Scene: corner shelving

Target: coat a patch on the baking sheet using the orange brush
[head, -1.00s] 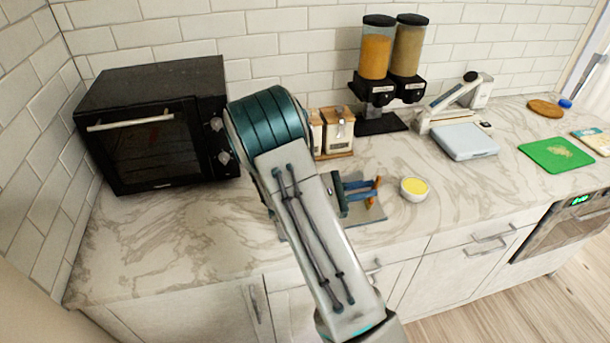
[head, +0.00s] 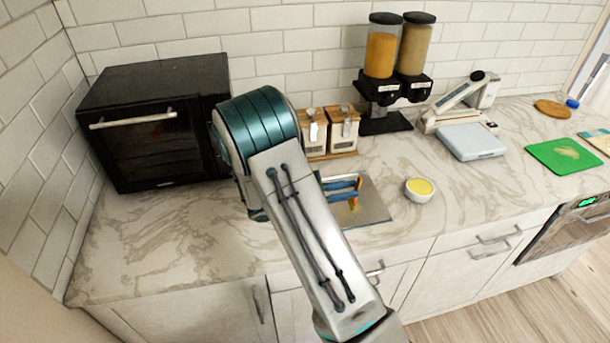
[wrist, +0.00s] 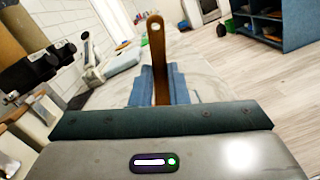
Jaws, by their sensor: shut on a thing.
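The grey baking sheet (head: 376,210) lies flat on the marble counter, its left part hidden behind my arm. My gripper (head: 355,188) is over the sheet, its blue fingers shut on the orange brush (head: 358,182). In the wrist view the brush handle (wrist: 157,50), with a hole near its end, sticks up between the fingers (wrist: 158,88). In the head view the brush's lower end is small and close to the sheet's surface; I cannot tell whether it touches. A small white bowl (head: 420,197) with yellow contents stands just right of the sheet.
A black oven (head: 150,120) stands at the left. A slicer (head: 465,110) and a green board (head: 564,156) are farther right. The counter's front left is clear.

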